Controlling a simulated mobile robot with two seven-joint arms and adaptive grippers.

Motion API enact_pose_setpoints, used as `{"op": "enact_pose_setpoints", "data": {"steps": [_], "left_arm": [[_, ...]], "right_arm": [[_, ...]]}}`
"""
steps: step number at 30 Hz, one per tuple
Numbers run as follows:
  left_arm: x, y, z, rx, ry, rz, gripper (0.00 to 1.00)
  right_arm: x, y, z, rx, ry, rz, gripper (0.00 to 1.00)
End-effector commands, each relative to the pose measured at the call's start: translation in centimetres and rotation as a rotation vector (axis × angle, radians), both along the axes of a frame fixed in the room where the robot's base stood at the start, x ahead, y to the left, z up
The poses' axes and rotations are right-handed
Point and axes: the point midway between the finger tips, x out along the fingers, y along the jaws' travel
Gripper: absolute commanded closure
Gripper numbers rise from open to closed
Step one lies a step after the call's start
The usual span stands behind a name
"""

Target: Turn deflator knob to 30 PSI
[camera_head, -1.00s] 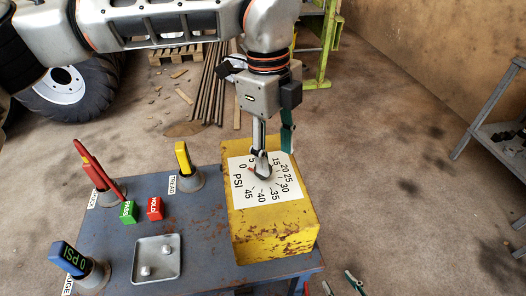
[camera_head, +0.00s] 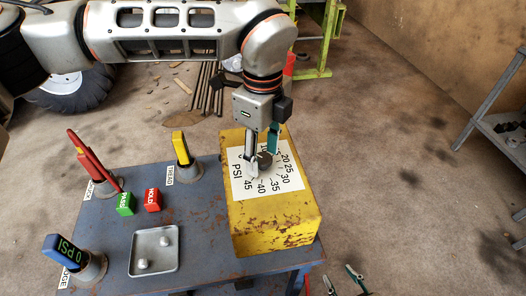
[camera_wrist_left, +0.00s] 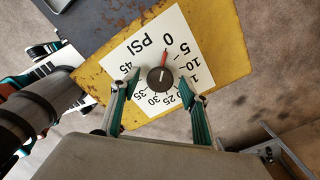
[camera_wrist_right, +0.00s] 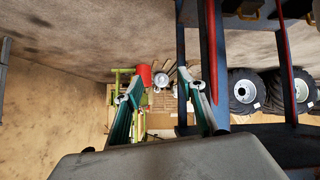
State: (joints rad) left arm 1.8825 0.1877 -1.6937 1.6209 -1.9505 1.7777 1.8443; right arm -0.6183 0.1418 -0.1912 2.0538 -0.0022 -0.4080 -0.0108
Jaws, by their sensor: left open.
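The deflator is a rusty yellow box (camera_head: 275,226) with a white PSI dial plate (camera_head: 241,156) on top, numbered 0 to 45. Its round dark knob (camera_wrist_left: 160,80) has a red pointer (camera_wrist_left: 165,57) directed close to the 0 mark in the left wrist view. My left gripper (camera_head: 262,165) points down over the dial. In the left wrist view my left gripper (camera_wrist_left: 159,83) is open, one finger on each side of the knob with gaps visible. My right gripper (camera_wrist_right: 166,88) is open and empty; its fingertips show at the head view's bottom edge (camera_head: 339,276).
The blue-grey table (camera_head: 203,211) holds a digital gauge reading 0 PSI (camera_head: 66,250), a yellow tread tool (camera_head: 181,147), a red tool (camera_head: 92,158), green PASS (camera_head: 125,204) and red HOLD (camera_head: 152,200) blocks, and a metal tray (camera_head: 154,264). A grey shelf (camera_head: 505,135) stands right.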

Motion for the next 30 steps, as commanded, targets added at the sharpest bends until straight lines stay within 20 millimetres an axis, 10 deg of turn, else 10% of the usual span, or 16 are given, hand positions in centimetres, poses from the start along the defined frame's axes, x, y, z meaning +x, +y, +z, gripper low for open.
{"op": "enact_pose_setpoints", "data": {"steps": [4, 9, 30], "left_arm": [[0.0, 0.0, 0.1, -0.001, -0.001, 0.0, 0.57], [0.0, 0.0, 0.1, -0.001, -0.001, 0.0, 0.93], [-0.1, 0.0, 0.5, 0.001, -0.003, -0.263, 0.93]], "right_arm": [[0.2, 0.0, 0.3, 0.001, -0.006, -0.001, 0.6], [0.2, 0.0, 0.3, 0.002, -0.007, -0.001, 0.6], [0.8, 0.4, 2.4, 0.021, -0.024, -0.004, 0.6]]}}
